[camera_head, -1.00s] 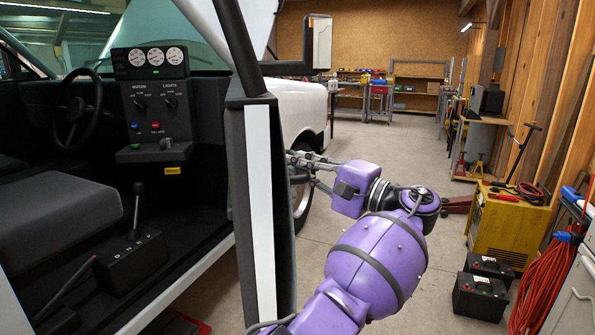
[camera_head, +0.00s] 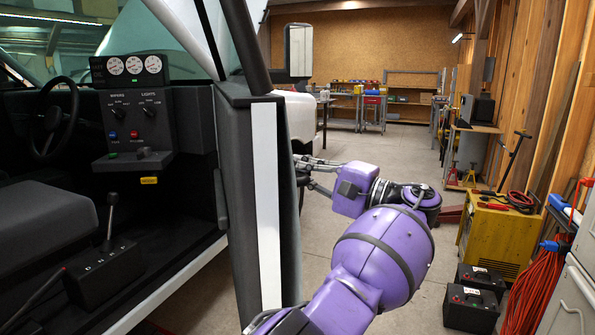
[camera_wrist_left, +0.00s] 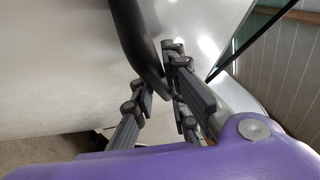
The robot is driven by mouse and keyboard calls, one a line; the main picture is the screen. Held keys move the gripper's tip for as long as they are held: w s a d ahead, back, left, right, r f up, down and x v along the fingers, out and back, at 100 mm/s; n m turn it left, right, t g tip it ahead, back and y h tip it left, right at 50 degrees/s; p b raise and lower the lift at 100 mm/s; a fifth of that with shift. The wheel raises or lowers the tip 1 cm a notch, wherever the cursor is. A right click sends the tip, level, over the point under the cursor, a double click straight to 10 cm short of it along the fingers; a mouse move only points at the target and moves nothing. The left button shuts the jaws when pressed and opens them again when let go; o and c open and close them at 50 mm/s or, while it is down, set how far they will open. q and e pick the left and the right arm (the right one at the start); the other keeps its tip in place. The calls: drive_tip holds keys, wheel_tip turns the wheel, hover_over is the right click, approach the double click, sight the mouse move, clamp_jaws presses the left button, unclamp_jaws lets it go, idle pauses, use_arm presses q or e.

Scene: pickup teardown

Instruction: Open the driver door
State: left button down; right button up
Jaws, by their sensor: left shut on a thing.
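The truck's door (camera_head: 266,200) stands open, seen nearly edge-on in the head view, with a pale strip along its dark edge. My left gripper (camera_head: 312,164) is at the door's outer side, to its right in the picture. In the left wrist view its fingers (camera_wrist_left: 160,92) straddle a black curved bar that looks like the door handle (camera_wrist_left: 140,40), beside the pale door panel (camera_wrist_left: 60,70). The gripper is shut on this bar. The exact contact is partly hidden by the fingers. My right gripper is in neither view.
The cab, with its gauge console (camera_head: 135,105), seat (camera_head: 45,220) and steering wheel (camera_head: 50,120), lies left of the door. A yellow machine (camera_head: 495,235), black batteries (camera_head: 472,300) and an orange cable coil (camera_head: 535,295) stand at right.

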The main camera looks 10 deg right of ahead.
use_arm(q)
drive_tip(key=shift+r, duration=0.15)
drive_tip(key=c, duration=1.7)
unclamp_jaws()
drive_tip(key=shift+w+a, duration=0.1)
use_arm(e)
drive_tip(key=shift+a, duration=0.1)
